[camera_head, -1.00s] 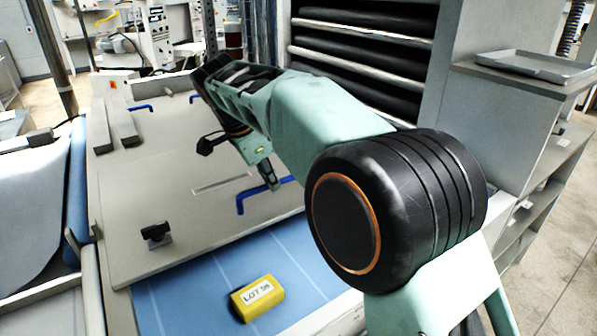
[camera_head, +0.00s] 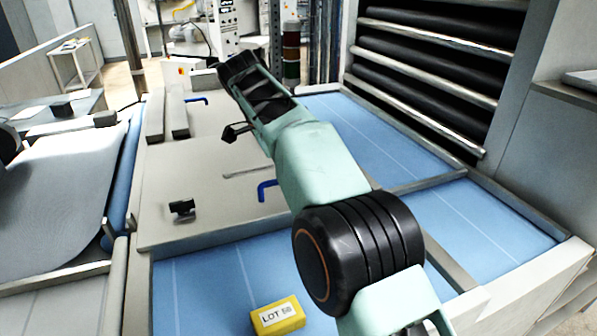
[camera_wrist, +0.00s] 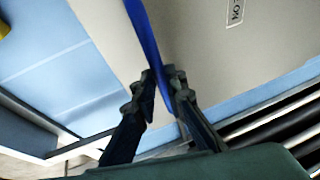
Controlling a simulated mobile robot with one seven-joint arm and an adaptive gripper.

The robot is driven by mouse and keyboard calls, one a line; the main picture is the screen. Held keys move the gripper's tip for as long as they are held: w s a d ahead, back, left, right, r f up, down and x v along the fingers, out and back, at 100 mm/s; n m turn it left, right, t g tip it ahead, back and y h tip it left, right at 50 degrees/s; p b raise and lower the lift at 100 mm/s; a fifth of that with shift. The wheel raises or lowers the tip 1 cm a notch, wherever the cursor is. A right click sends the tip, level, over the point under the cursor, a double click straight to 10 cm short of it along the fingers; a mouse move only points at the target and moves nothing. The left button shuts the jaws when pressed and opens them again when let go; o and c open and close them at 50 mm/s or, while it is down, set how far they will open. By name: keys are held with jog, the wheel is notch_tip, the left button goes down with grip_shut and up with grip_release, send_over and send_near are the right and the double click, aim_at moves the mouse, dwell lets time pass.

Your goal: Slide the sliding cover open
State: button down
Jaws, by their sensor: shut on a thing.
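The sliding cover (camera_head: 200,158) is a flat, pale grey panel lying over the left part of the blue bed. It carries two blue bar handles, one near the arm (camera_head: 267,190) and one at the far end (camera_head: 196,99), and a black knob (camera_head: 182,208). In the wrist view my gripper (camera_wrist: 160,80) is shut on a blue handle (camera_wrist: 146,35), its fingers on either side of the bar. The cover (camera_wrist: 198,40) fills the background there.
A yellow block (camera_head: 278,315) marked LOT sits on the front part. Dark rollers (camera_head: 430,75) stand at the back right. A blue roller (camera_head: 135,165) and a grey sheet (camera_head: 60,190) lie left.

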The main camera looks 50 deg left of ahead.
jog(key=shift+a, duration=0.1)
dwell(0.3)
jog(key=c, duration=2)
grip_release()
jog(key=shift+o, duration=0.2)
jog(key=shift+r, duration=0.1)
jog(key=s+r, duration=0.4)
jog(key=s, duration=1)
jog(key=shift+d+r, duration=0.2)
jog(key=shift+d, duration=0.15)
